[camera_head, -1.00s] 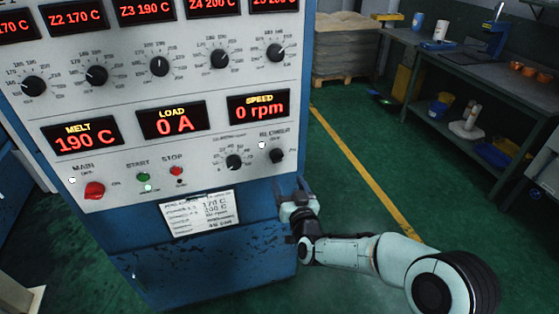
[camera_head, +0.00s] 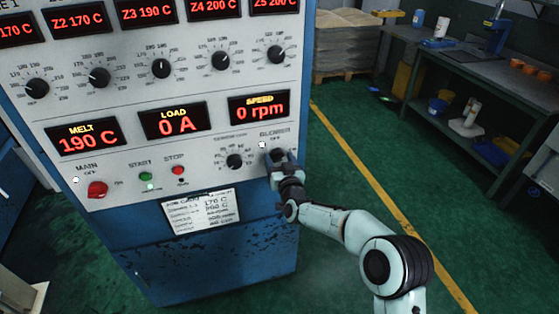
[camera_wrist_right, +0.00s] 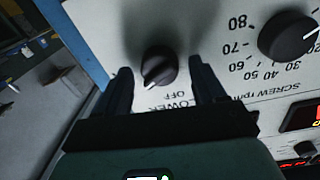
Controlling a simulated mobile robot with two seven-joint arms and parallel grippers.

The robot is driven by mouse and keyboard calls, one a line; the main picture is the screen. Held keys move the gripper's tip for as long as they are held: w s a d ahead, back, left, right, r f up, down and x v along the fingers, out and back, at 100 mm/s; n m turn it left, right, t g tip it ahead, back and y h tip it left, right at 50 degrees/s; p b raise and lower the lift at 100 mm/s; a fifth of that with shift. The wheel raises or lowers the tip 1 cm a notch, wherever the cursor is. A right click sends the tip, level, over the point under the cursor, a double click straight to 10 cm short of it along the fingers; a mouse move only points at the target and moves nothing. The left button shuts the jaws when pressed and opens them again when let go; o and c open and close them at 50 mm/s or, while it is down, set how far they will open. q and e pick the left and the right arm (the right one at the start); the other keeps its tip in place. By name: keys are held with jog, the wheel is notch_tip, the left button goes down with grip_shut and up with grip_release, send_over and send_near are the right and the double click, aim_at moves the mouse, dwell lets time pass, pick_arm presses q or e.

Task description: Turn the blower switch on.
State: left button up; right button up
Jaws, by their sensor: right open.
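The blower switch (camera_wrist_right: 159,67) is a small black rotary knob on the white panel (camera_wrist_right: 200,18), with "BLOWER" and "OFF" printed beside it. In the right wrist view its white pointer mark lies toward the "OFF" side. My right gripper (camera_wrist_right: 160,82) is open, with one dark finger on each side of the knob; whether the fingers touch it I cannot tell. In the head view my right gripper (camera_head: 281,160) is at the panel's lower right and mostly covers the knob. My left gripper is not in view.
The screw rpm knob (camera_head: 235,161) is just left of the blower switch. A red main switch (camera_head: 97,189) and start (camera_head: 146,176) and stop (camera_head: 178,170) buttons are farther left. A workbench (camera_head: 480,80) stands at the right, with open green floor before it.

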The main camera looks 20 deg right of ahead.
jog(key=c, duration=1)
jog(key=m+b, duration=0.1)
jog(key=b, duration=0.1)
jog(key=m+b, duration=0.2)
jog(key=b, duration=0.1)
jog(key=shift+f+m, duration=0.3)
jog(key=shift+c, duration=0.2)
jog(key=shift+r+m+b, duration=0.2)
jog(key=shift+m+b, duration=0.6)
jog(key=shift+b, duration=0.15)
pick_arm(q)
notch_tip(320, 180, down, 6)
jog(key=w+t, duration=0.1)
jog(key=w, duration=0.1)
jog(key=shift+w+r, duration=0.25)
pick_arm(e)
jog(key=shift+r, duration=0.1)
jog(key=o, duration=1)
jog(key=shift+o, duration=0.2)
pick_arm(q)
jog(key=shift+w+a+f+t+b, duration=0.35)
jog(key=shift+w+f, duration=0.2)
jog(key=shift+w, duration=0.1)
pick_arm(e)
jog(key=s, duration=1.3)
jog(key=shift+s, duration=0.25)
